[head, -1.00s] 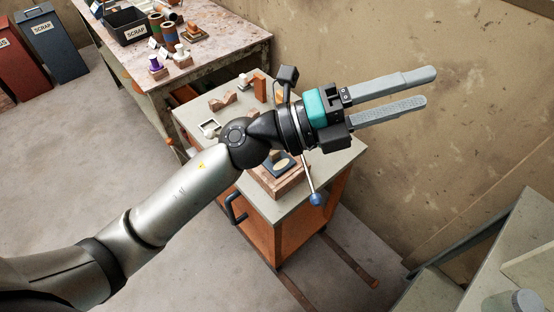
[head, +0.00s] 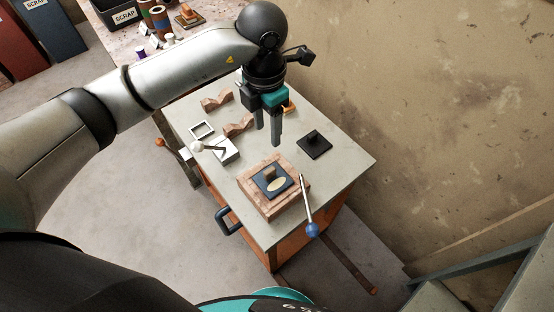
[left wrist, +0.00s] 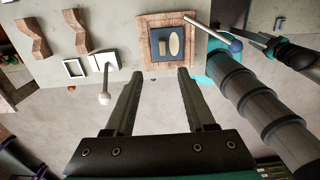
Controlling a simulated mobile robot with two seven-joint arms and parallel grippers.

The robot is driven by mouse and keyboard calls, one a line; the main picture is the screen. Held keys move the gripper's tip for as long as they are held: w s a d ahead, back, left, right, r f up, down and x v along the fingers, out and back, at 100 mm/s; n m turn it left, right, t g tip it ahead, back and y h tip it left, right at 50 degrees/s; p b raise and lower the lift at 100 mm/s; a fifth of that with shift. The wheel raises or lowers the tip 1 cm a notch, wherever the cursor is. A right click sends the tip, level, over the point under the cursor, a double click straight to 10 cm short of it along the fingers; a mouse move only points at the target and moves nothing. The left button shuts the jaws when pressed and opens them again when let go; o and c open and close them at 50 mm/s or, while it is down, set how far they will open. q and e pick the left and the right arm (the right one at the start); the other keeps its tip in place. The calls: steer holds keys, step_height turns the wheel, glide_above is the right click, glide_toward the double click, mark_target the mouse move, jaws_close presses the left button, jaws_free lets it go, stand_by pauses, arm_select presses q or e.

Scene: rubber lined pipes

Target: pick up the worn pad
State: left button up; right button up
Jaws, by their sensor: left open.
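The worn pad (head: 268,188) is a dark square plate with a pale oval patch and a small tan block on top. It lies on a reddish-brown wooden block on the cabinet top, and it also shows in the left wrist view (left wrist: 155,50). My left gripper (head: 269,137) points down, open and empty, above the cabinet top. In the head view it is behind the pad, apart from it. In the left wrist view the pad lies beyond the open fingers (left wrist: 160,72). What seems to be my right gripper is partly seen at that view's upper right, its jaws unclear.
A black plate with a knob (head: 314,143) lies to the right. A white box with a lever (head: 222,152), a white frame (head: 202,131) and notched wooden blocks (head: 217,101) are to the left.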

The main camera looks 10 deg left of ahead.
arm_select(q)
step_height(320, 180, down, 5)
glide_above(270, 170)
steer(key=f, duration=0.4)
steer(key=shift+w+a+f+b, duration=0.1)
steer(key=shift+a+b, duration=0.1)
steer(key=shift+b, duration=0.2)
steer(key=shift+f, duration=0.4)
step_height(270, 170, down, 5)
steer(key=shift+d+f, duration=0.1)
steer(key=shift+d, duration=0.05)
arm_select(e)
steer(key=shift+g, duration=0.3)
steer(key=s, duration=0.1)
steer(key=s+f, duration=0.1)
steer(key=s, duration=0.1)
steer(key=shift+s+f, duration=0.25)
steer(key=shift+s, duration=0.15)
arm_select(q)
steer(key=shift+c, duration=0.8)
jaws_close()
arm_select(e)
steer(key=shift+s, duration=0.2)
